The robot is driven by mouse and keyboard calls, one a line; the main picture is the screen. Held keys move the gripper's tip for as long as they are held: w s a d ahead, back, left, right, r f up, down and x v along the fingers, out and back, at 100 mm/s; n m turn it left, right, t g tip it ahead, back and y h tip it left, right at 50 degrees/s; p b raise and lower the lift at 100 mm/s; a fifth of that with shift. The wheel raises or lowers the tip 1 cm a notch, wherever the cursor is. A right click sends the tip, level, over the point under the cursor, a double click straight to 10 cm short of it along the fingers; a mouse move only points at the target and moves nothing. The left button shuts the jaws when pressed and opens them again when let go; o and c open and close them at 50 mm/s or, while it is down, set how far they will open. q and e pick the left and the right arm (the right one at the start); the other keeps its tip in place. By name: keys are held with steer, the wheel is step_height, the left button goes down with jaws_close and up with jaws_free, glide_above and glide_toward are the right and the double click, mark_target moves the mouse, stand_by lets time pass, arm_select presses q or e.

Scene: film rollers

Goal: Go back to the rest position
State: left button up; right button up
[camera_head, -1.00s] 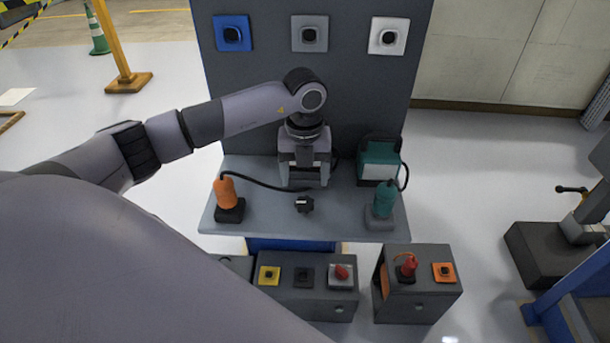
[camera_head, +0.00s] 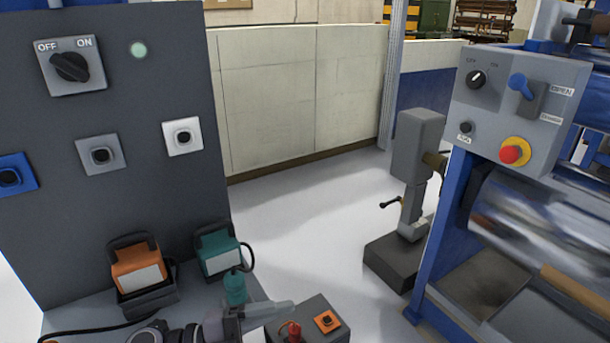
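Part of my own arm shows at the bottom edge of the head view, low and in front of the worktable (camera_head: 75,318). No second arm or gripper shows. The tall dark panel (camera_head: 60,125) stands at the left, with a large OFF/ON rotary switch (camera_head: 72,67), a pale green lamp (camera_head: 138,50) and blue (camera_head: 14,174), grey (camera_head: 100,154) and white (camera_head: 183,137) square sockets.
An orange (camera_head: 138,271) and a teal power unit (camera_head: 217,252) stand on the table, with a teal tool (camera_head: 234,288) nearby. A roller machine (camera_head: 505,105) with a control box stands at the right. A grey press (camera_head: 412,165) stands beside it. Open floor lies between.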

arm_select(q)
steer(key=a+f+n+t+y, duration=0.7)
steer(key=a+n+t+y, duration=0.4)
steer(key=n, duration=0.8)
steer(key=s+a+f+n+g+y, duration=0.2)
steer(key=s+f, duration=0.3)
steer(key=f, duration=0.1)
steer(key=s+a+f+n+g+y, duration=0.2)
steer(key=s+a+f+n, duration=0.1)
steer(key=s+f, duration=0.3)
steer(key=shift+f+n, duration=0.3)
steer(key=shift+f, duration=0.1)
